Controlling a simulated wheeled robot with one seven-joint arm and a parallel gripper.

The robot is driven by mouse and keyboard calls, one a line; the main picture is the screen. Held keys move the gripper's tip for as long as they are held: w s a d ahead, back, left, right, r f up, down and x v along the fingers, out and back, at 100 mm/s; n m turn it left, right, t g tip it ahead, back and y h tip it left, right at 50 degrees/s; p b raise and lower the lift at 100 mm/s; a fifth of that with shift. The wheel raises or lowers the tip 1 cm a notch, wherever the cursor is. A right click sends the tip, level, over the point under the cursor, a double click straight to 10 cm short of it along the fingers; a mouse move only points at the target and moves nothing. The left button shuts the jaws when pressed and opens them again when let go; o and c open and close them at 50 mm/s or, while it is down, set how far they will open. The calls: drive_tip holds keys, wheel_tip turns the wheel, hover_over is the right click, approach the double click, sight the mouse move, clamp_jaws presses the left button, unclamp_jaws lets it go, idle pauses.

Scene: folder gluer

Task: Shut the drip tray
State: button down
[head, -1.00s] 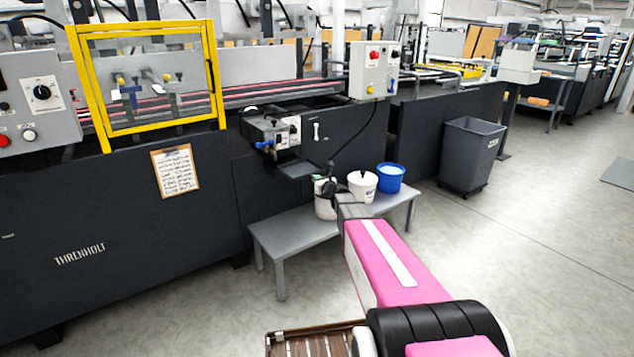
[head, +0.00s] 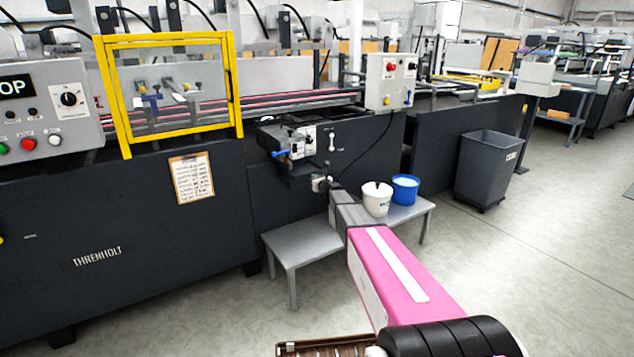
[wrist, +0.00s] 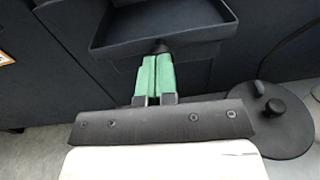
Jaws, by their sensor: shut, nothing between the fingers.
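The drip tray (wrist: 165,28) is a shallow dark tray with a raised rim, sticking out from the dark machine front in the wrist view. In the head view the tray (head: 303,178) shows small, below the glue unit with the blue handle. My gripper (wrist: 155,58) is shut and empty, its two green fingers together. The fingertips are at a small dark knob on the tray's front edge; I cannot tell whether they touch it. In the head view my gripper (head: 322,184) is small at the tray's front, partly hidden by my wrist.
A grey bench (head: 292,250) stands under the tray, with a white bucket (head: 376,200) and a blue bucket (head: 405,188) on it. A round dark lid with a knob (wrist: 275,120) is right of my gripper. A grey bin (head: 486,170) stands farther right. The floor in front is clear.

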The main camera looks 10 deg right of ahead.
drive_tip(key=shift+w+a+r, duration=0.1)
drive_tip(key=shift+w+a, duration=0.05)
drive_tip(key=shift+w, duration=0.2)
drive_tip(key=f+v, duration=0.1)
drive_tip(key=v, duration=1.4)
drive_tip(key=s+a+f+n+g+y, duration=0.1)
drive_tip(key=s+a+f+n+g, duration=0.3)
drive_tip(key=s+n, duration=0.55)
drive_tip(key=s+a+f+n+g+y, duration=0.1)
drive_tip(key=s+a+n+g, duration=0.4)
drive_tip(key=s+n, duration=0.5)
drive_tip(key=s+d+f+n+g+h, duration=0.1)
drive_tip(key=s+d+n+g+h, duration=0.1)
drive_tip(key=s, duration=0.5)
drive_tip(key=s+d+f+n+g+h, duration=0.2)
drive_tip(key=s+d+n+h, duration=0.1)
drive_tip(key=s+n, duration=0.3)
drive_tip(key=s+d+f+n+g+h, duration=0.1)
drive_tip(key=s+d+n+g+h, duration=0.1)
drive_tip(key=s, duration=0.7)
drive_tip(key=shift+s+d+f+n+g+h, duration=0.3)
drive_tip(key=shift+d+n+g+h, duration=0.15)
drive_tip(key=shift+n+h, duration=0.5)
